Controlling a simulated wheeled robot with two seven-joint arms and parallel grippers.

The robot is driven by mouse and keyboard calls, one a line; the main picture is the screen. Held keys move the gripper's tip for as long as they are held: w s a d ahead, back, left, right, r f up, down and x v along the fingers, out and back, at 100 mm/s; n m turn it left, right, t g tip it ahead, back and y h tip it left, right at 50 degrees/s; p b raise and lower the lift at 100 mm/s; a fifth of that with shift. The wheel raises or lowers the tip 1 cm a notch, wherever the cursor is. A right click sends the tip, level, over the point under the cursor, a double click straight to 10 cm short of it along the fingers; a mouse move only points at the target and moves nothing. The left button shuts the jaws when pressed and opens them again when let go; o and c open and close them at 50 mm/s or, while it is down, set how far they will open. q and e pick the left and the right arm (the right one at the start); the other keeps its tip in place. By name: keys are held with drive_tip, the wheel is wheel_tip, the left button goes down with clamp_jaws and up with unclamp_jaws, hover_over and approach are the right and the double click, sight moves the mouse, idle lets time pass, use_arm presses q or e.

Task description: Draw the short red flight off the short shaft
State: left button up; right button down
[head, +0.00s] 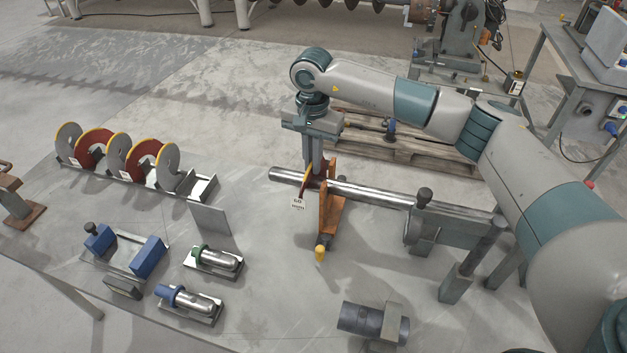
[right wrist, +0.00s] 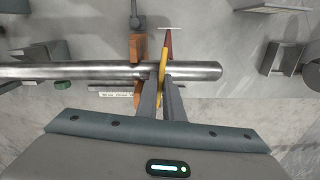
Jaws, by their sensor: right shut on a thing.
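The short shaft (head: 375,191) is a bare steel bar lying level, with its free end at the left in the head view and at the right in the right wrist view (right wrist: 205,71). The short red flight (head: 305,187), with a yellow edge and a white "60" tag, is at the shaft between its free end and an orange bracket (head: 330,212). In the right wrist view, the flight (right wrist: 169,43) shows edge-on beside the bracket (right wrist: 137,48). My right gripper (head: 314,168) reaches down from above and is shut on the flight's rim. My left gripper is out of view.
A grey clamp block (head: 437,230) holds the shaft's right part. A rack (head: 203,189) with red and grey flights stands at the left. Blue blocks (head: 149,254) and two small cylinders in trays lie in front. A dark motor-like cylinder (head: 366,320) lies at the front right.

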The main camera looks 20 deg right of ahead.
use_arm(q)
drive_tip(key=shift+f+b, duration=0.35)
use_arm(e)
drive_tip(key=shift+r, duration=0.1)
idle(0.6)
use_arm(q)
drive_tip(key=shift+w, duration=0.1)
use_arm(e)
drive_tip(key=shift+w+a, duration=0.1)
idle(0.3)
drive_tip(key=shift+w+a+b, duration=0.3)
drive_tip(key=shift+a, duration=0.2)
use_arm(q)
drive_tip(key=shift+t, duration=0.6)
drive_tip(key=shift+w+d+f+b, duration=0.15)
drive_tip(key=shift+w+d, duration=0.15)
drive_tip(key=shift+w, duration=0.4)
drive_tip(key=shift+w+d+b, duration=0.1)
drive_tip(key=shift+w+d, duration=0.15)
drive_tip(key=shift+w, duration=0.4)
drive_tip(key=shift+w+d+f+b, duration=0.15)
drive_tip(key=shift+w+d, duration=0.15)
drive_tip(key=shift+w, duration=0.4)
use_arm(e)
drive_tip(key=shift+w+a, duration=0.45)
drive_tip(key=shift+a, duration=0.15)
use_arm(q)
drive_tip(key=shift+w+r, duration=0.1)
use_arm(e)
drive_tip(key=shift+a, duration=0.1)
